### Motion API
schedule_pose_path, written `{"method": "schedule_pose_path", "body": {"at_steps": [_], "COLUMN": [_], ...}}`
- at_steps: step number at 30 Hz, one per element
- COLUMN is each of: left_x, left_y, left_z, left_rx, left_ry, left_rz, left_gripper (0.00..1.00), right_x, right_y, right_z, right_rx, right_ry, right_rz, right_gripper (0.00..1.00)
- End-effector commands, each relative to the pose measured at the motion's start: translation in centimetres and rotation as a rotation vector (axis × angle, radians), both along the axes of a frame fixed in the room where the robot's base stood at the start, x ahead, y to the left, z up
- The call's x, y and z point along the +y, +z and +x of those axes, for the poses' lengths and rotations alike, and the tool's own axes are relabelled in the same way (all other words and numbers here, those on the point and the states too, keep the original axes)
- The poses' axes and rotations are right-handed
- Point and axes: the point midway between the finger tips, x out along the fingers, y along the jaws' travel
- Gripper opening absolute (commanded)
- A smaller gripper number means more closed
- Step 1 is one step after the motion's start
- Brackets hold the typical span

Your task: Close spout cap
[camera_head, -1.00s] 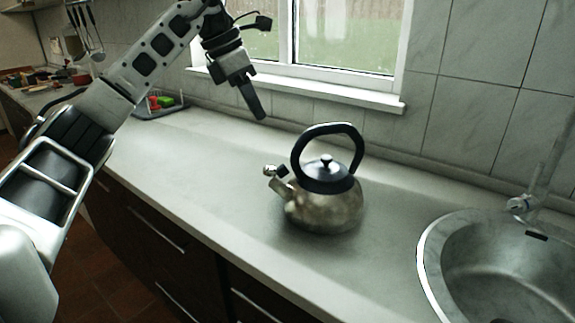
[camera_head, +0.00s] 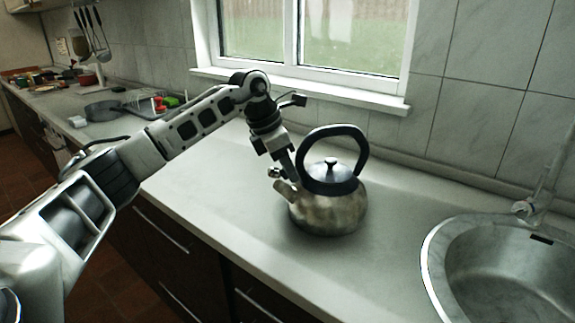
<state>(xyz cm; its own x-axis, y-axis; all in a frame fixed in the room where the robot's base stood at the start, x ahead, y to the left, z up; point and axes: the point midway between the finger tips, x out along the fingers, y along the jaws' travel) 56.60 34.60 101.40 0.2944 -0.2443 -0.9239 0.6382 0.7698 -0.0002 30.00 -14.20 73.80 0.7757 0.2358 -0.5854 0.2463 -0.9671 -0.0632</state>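A metal kettle (camera_head: 328,211) with a black lid and a tall black arched handle (camera_head: 334,133) stands upright on the counter. Its spout (camera_head: 285,191) points left. The spout cap (camera_head: 274,172) shows as a small piece at the spout's upper end, partly hidden by my gripper, so its exact angle is hard to tell. My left gripper (camera_head: 290,171) points down just above and behind the spout, beside the handle. Its fingers look close together, but whether they are open or shut is unclear, as is whether they touch the cap. My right gripper is not in view.
A round metal sink (camera_head: 494,265) with a tap (camera_head: 530,208) lies to the right of the kettle. The window sill (camera_head: 310,92) and tiled wall are behind. A pan (camera_head: 101,110) and small items are at the far left. The counter (camera_head: 205,195) in front of the kettle is clear.

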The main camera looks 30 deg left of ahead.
Motion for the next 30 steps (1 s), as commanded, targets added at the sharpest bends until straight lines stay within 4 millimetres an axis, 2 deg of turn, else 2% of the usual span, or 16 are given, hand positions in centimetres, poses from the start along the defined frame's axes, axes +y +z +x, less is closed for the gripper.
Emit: {"method": "schedule_pose_path", "body": {"at_steps": [8,12,22,30], "left_x": [0.0,0.0,0.0,0.3], "left_y": [-0.1,-0.1,-0.3,-0.7], "left_z": [0.0,0.0,0.0,-0.3], "left_rx": [0.000,0.000,-0.015,-0.115], "left_ry": [0.000,0.000,0.000,0.001], "left_rz": [0.000,0.000,-0.013,-0.093], "left_gripper": [0.35,0.00,0.00,0.00], "right_x": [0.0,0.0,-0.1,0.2], "right_y": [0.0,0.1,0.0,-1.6], "right_z": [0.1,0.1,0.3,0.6], "right_rx": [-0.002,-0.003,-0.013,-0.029], "right_ry": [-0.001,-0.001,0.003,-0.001], "right_rz": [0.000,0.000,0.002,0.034], "right_gripper": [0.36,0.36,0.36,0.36]}}
